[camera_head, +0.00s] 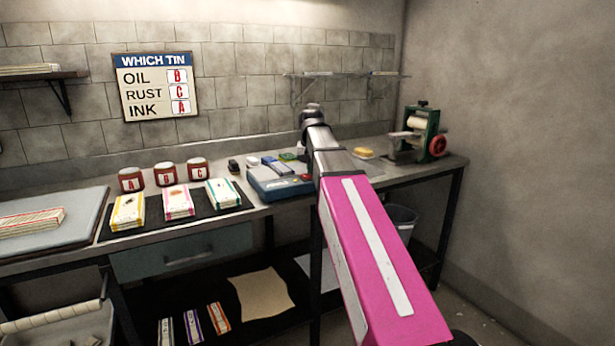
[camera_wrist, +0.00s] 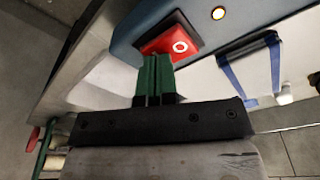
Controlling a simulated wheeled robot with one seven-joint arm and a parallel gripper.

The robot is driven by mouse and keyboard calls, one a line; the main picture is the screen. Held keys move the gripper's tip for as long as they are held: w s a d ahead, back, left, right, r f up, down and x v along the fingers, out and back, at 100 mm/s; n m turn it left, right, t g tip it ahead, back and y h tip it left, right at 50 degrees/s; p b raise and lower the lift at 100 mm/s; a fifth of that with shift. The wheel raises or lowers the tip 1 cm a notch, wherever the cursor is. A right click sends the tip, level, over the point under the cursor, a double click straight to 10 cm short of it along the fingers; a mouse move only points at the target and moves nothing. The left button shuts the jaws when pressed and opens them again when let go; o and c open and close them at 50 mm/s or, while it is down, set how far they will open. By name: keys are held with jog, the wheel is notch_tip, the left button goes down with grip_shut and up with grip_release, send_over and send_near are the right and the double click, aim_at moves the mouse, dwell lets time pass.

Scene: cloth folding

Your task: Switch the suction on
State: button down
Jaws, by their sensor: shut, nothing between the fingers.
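The blue suction unit (camera_head: 268,184) stands on the bench, just left of my arm in the head view. In the wrist view its blue side (camera_wrist: 150,22) carries a red square switch (camera_wrist: 168,42) with a white ring mark. A small round lamp (camera_wrist: 218,13) beside the switch glows white with an orange rim. My gripper (camera_wrist: 155,62) is shut and empty, its green fingertips at the lower edge of the red switch. I cannot tell whether they touch it. In the head view my arm hides the fingertips.
Three folded cloths (camera_head: 178,202) lie on a dark mat, with tins A, B and C (camera_head: 165,174) behind them. A roller wringer (camera_head: 418,137) and a yellow sponge (camera_head: 363,152) are to the right. A sign (camera_head: 155,86) hangs on the tiled wall.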

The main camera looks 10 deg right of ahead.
jog(key=shift+r, duration=3.4)
